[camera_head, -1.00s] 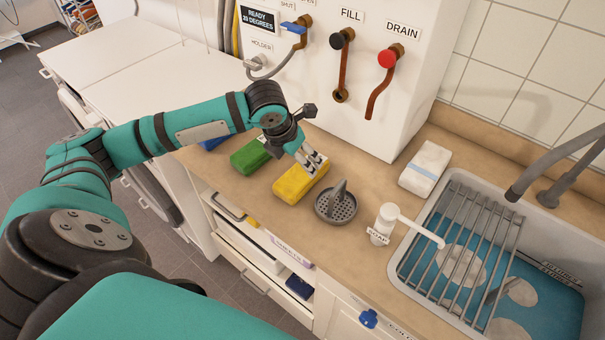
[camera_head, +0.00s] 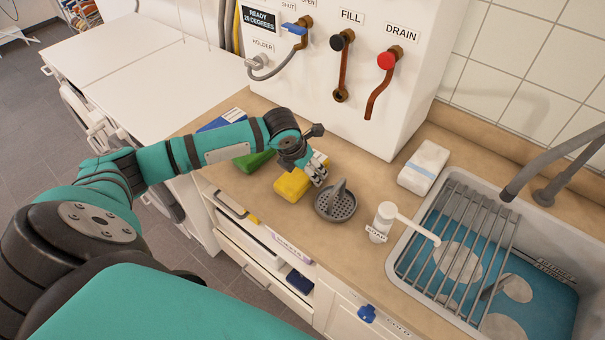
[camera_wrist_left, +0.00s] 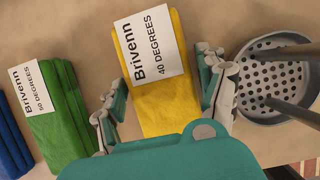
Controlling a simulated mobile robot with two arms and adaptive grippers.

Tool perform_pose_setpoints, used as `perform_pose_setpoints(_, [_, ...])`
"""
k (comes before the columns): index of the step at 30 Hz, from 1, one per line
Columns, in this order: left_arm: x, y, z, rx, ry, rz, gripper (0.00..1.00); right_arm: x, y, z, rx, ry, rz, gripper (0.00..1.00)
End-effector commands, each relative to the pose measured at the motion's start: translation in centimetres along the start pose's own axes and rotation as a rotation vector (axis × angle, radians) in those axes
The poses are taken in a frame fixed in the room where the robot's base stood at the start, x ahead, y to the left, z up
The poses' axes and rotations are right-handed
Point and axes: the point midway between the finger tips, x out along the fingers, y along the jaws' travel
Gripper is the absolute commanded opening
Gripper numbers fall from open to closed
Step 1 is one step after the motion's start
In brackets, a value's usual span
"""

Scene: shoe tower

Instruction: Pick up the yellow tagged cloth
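The yellow cloth (camera_head: 292,184) lies folded on the counter. In the left wrist view the yellow cloth (camera_wrist_left: 168,104) carries a white tag (camera_wrist_left: 151,46) reading "Brivenn 40 DEGREES". My left gripper (camera_head: 318,176) is above the cloth and hides part of it in the head view. In the left wrist view my left gripper (camera_wrist_left: 162,92) is open, with one finger on each side of the cloth. I cannot tell whether the fingers touch it. My right gripper is not in view.
A green cloth (camera_head: 254,160) and a blue cloth (camera_head: 222,121) lie to the left. A grey perforated strainer (camera_head: 337,206) stands close on the right, near one finger. A soap dispenser (camera_head: 382,222), a white packet (camera_head: 424,167) and a sink with a rack (camera_head: 462,240) are further right.

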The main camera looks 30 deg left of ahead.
Motion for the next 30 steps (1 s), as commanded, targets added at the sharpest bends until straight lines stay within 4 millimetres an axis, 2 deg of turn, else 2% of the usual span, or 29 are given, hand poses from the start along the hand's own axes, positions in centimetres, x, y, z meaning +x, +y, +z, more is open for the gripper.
perform_pose_setpoints(1, [0.0,0.0,0.0,0.0,0.0,0.0,0.64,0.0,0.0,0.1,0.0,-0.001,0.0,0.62])
perform_pose_setpoints(8, [0.0,0.0,0.0,0.0,0.0,0.0,0.34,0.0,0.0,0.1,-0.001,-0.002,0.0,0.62])
perform_pose_setpoints(16, [-0.2,0.0,0.1,0.0,-0.001,0.0,0.33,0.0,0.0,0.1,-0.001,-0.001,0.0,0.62])
perform_pose_setpoints(19, [-0.9,0.1,0.5,-0.001,-0.002,0.002,0.33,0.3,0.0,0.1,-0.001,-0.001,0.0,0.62])
perform_pose_setpoints(30, [-7.4,0.1,3.2,-0.001,-0.005,0.002,0.33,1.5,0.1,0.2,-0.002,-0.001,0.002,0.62])
